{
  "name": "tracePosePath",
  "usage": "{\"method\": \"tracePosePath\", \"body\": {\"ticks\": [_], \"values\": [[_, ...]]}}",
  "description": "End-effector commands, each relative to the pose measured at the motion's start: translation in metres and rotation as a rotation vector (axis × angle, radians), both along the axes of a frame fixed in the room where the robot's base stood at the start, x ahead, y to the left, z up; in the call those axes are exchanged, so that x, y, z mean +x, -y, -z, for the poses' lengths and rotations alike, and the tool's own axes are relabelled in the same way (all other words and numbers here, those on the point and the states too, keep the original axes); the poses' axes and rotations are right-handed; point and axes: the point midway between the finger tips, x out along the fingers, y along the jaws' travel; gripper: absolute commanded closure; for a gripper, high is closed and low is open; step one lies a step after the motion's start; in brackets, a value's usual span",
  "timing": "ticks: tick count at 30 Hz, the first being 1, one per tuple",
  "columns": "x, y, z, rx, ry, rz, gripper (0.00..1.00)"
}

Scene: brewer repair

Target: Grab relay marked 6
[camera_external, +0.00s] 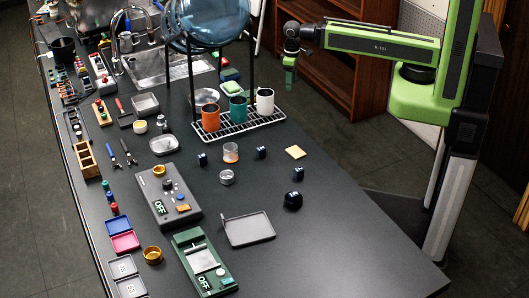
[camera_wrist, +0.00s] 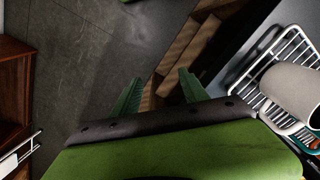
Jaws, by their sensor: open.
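My gripper (camera_external: 289,78) hangs high near the table's right edge, beyond the cup rack and away from the blocks. In the wrist view its two green fingers (camera_wrist: 160,92) are apart with nothing between them. No relay shows in that view.
A wire rack (camera_external: 240,128) with orange, teal and white cups stands near the far right edge; its white cup (camera_wrist: 295,92) shows in the wrist view. A grey tray (camera_external: 250,230), a control box (camera_external: 168,200) and a green device (camera_external: 203,262) stand nearer. The right front tabletop is clear.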

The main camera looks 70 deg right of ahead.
Motion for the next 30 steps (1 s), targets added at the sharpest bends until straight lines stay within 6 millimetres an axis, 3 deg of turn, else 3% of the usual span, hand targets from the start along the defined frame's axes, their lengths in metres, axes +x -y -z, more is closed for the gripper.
{"method": "tracePosePath", "body": {"ticks": [4, 6, 14, 17, 23, 30], "values": [[0.000, 0.000, 0.000, 0.000, 0.000, 0.000, 0.48], [0.000, 0.000, 0.000, 0.000, 0.000, 0.000, 0.55], [0.000, 0.000, -0.001, 0.000, -0.001, -0.001, 0.55], [0.000, 0.001, -0.013, 0.008, -0.014, -0.018, 0.55], [-0.003, 0.003, -0.064, 0.058, -0.093, -0.132, 0.55], [0.041, -0.115, -0.092, 0.093, -0.024, -0.344, 0.55]]}}
